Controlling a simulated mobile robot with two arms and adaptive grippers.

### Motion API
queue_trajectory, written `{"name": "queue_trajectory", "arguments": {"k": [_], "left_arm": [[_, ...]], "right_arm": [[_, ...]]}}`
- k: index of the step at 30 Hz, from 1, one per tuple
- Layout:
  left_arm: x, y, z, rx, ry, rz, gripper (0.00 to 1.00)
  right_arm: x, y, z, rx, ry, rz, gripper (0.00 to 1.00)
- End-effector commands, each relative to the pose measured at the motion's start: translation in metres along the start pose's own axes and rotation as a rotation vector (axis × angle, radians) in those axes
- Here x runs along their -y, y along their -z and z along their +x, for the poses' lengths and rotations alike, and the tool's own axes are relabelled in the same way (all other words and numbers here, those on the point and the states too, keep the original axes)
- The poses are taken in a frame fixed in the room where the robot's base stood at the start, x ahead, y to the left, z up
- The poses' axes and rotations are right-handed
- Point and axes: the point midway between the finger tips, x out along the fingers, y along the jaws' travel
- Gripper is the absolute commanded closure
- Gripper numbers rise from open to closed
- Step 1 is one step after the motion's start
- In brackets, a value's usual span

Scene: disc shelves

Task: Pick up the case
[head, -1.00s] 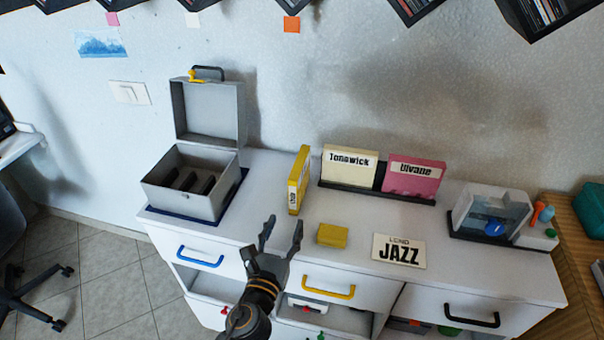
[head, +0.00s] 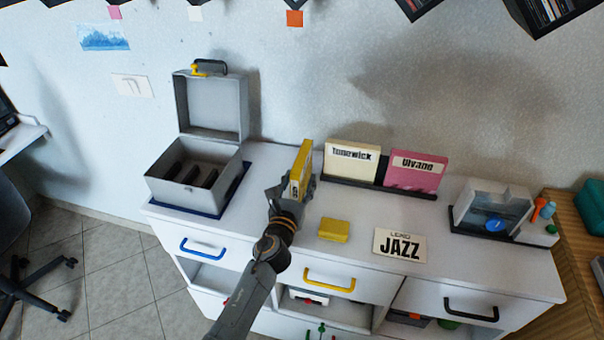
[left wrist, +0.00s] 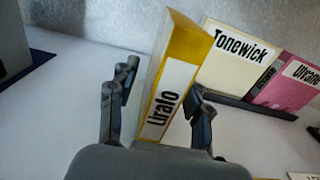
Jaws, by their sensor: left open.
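A yellow case (head: 301,165) with a white label stands upright on the white cabinet top. In the left wrist view the yellow case (left wrist: 172,85) shows the label "Liralo". My left gripper (head: 293,192) is open with its fingers around the lower part of the case. In the left wrist view the left gripper (left wrist: 160,100) has one finger apart from the case on the left and the other close beside its right side. Whether that right finger touches it I cannot tell. My right gripper is not in view.
A cream "Tonewick" case (head: 351,163) and a pink "Ulvane" case (head: 416,172) stand in a dark rack to the right. An open grey box (head: 190,205) stands left. A small yellow block (head: 334,230) and a "JAZZ" card (head: 400,244) lie in front.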

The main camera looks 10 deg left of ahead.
Motion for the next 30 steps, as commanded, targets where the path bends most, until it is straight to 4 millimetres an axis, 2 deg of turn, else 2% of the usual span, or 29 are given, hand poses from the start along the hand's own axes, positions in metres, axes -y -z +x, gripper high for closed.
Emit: {"name": "queue_trajectory", "arguments": {"k": [3, 9, 16, 26, 30], "left_arm": [[0.0, 0.0, 0.006, -0.001, 0.0, -0.001, 0.51], [0.0, 0.0, 0.006, -0.001, 0.0, 0.0, 0.53], [0.0, 0.0, 0.005, -0.001, 0.0, 0.0, 1.0], [0.0, -0.002, 0.006, 0.001, 0.001, 0.001, 1.0], [0.0, -0.011, 0.006, 0.002, 0.001, 0.003, 1.0]], "right_arm": [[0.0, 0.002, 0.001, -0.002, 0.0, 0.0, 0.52], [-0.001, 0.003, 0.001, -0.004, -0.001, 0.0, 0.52], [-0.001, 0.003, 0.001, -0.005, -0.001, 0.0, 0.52], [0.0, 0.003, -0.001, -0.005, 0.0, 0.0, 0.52], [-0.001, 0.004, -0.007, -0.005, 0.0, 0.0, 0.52]]}}
